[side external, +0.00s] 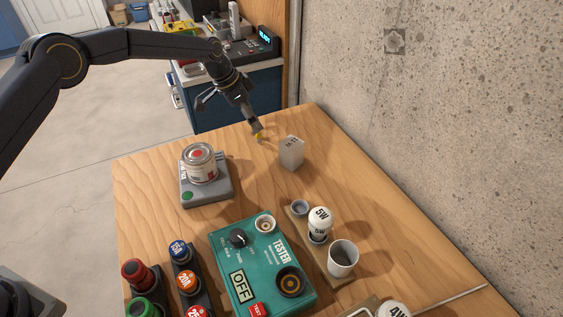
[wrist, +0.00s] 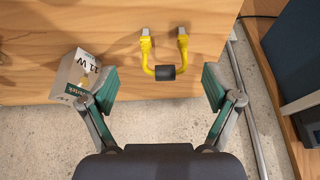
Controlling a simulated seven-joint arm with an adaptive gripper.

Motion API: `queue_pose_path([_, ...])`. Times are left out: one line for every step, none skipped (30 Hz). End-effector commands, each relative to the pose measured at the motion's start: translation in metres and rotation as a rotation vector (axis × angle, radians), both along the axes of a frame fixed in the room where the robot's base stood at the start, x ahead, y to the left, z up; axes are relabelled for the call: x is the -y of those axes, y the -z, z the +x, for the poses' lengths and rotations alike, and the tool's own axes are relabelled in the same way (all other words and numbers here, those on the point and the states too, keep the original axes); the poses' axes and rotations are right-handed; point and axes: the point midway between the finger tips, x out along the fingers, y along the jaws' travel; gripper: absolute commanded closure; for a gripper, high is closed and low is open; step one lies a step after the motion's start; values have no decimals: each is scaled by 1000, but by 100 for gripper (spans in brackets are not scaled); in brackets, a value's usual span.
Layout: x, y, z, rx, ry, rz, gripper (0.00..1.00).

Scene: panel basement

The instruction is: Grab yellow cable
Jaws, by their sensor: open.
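The yellow cable (wrist: 148,64) is a short U-shape with two pale plugs and a black sleeve at its bend. In the wrist view it lies on the wooden table near its edge, between and beyond my open fingertips. In the side view only a small yellow bit of the cable (side external: 259,135) shows beside my gripper's tip. My gripper (side external: 250,120) hangs over the far end of the table. In the wrist view my gripper (wrist: 160,88) is open and empty, its two green-padded fingers spread wide. Contact with the cable is not visible.
A small grey-white box (side external: 291,153) stands close right of my gripper; it also shows beside the left finger in the wrist view (wrist: 72,78). A can (side external: 200,163) sits on a scale (side external: 207,190). A green tester (side external: 262,265) and bulbs are nearer. A concrete wall (side external: 430,120) bounds the right.

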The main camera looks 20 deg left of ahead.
Motion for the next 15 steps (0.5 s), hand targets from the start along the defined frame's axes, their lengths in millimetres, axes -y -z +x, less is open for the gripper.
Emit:
queue_pose_path([0, 6, 1, -1, 0, 0, 11])
queue_pose_path([0, 10, 2, -2, 0, 1, 11])
queue_pose_path([-1, 17, 3, -3, 1, 1, 11])
queue_pose_path([-1, 22, 4, -3, 1, 1, 11])
queue_pose_path([-1, 28, 5, -4, 0, 1, 11])
queue_pose_path([-1, 33, 7, -2, -1, 1, 11])
queue_pose_path([1, 38, 8, -2, 0, 1, 11])
queue_pose_path([3, 41, 9, -1, 1, 0, 11])
queue_pose_path([4, 45, 10, -1, 1, 0, 11])
queue_pose_path([5, 47, 11, -1, 1, 0, 11])
queue_pose_path([5, 48, 11, 0, 1, 0, 11])
queue_pose_path([5, 49, 12, 1, 1, 1, 11])
queue_pose_path([5, 49, 12, 1, 1, 1, 11])
queue_pose_path([5, 50, 12, 1, 1, 1, 11])
queue_pose_path([5, 49, 12, 1, 1, 1, 11])
